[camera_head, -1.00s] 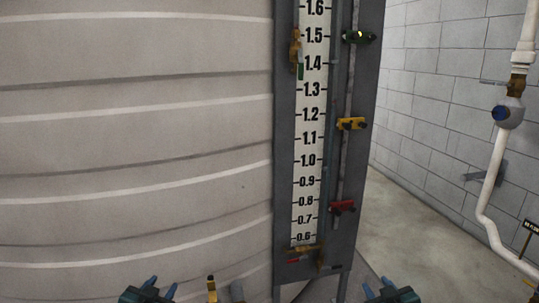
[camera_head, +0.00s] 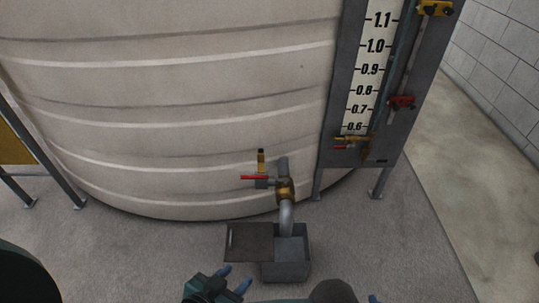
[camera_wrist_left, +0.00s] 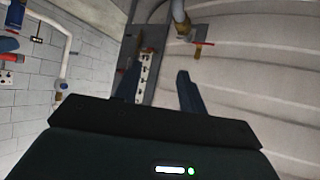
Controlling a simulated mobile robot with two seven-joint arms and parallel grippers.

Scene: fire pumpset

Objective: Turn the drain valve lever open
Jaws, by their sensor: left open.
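The drain valve (camera_head: 285,190) is a brass body on a grey pipe that comes out of the tank and bends down. Its red lever (camera_head: 254,178) sticks out level to the left. The valve and lever (camera_wrist_left: 204,44) also show in the left wrist view, beyond the fingers at the top. My left gripper (camera_head: 234,279) is at the bottom of the head view, below and left of the valve, apart from it. It is open and empty; its two fingers (camera_wrist_left: 158,88) show in the wrist view. Only a fingertip of my right gripper (camera_head: 373,299) shows at the bottom edge.
A grey metal box (camera_head: 287,265) with an open flap (camera_head: 250,243) stands under the pipe's outlet. The large beige tank (camera_head: 180,110) is behind. A level gauge board (camera_head: 355,125) with its own small red lever stands to the right.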

